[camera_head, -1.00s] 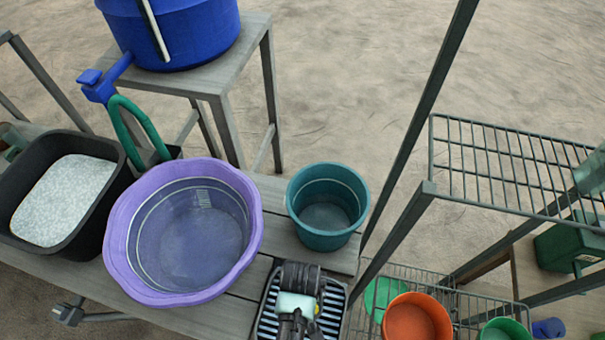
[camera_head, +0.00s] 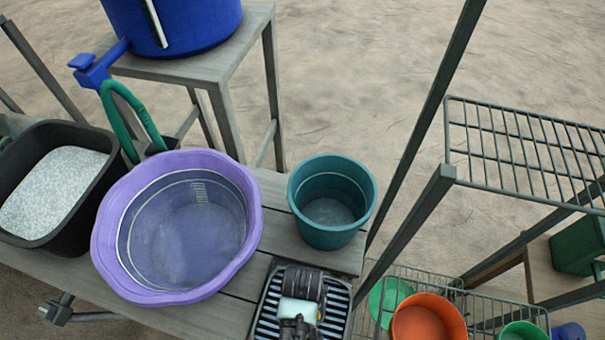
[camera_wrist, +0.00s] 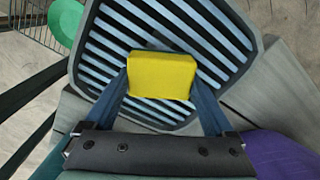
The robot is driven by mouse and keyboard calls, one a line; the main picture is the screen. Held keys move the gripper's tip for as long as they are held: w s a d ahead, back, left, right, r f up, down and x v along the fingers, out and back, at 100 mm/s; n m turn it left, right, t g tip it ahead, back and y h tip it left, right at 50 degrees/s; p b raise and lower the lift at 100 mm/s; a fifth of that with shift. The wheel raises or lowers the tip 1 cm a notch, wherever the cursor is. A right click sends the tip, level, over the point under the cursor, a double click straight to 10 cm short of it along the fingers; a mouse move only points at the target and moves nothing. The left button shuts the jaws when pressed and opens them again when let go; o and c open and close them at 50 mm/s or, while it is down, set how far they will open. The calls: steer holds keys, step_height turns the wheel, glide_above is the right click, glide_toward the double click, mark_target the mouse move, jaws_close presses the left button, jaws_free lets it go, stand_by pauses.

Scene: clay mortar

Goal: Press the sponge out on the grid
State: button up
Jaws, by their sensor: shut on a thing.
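The yellow sponge (camera_wrist: 160,76) is held between the two dark blue fingers of my gripper (camera_wrist: 161,84) in the wrist view. The fingers press on its left and right sides. Behind it lies the grid (camera_wrist: 205,32), a dark grey tray with pale blue-grey slats. I cannot tell whether the sponge touches the slats. In the head view the grid (camera_head: 341,297) is at the bottom edge, right of the purple basin. My own wrist covers its middle there and hides the sponge.
The purple basin (camera_head: 107,235) and a teal bucket (camera_head: 303,225) stand near the grid on the grey plank bench. A black tub (camera_head: 75,215) of pale granules is at left. A blue tank (camera_head: 195,28) is behind. A wire shelf (camera_head: 448,150) rises at right, with an orange bowl (camera_head: 425,312) below.

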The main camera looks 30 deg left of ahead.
steer(key=shift+f+b, duration=0.35)
steer(key=shift+f, duration=0.2)
stand_by(0.7)
steer(key=shift+s+f, duration=0.1)
steer(key=shift+f, duration=0.05)
stand_by(1.3)
step_height(320, 180, up, 7)
steer(key=p, duration=0.8)
stand_by(0.5)
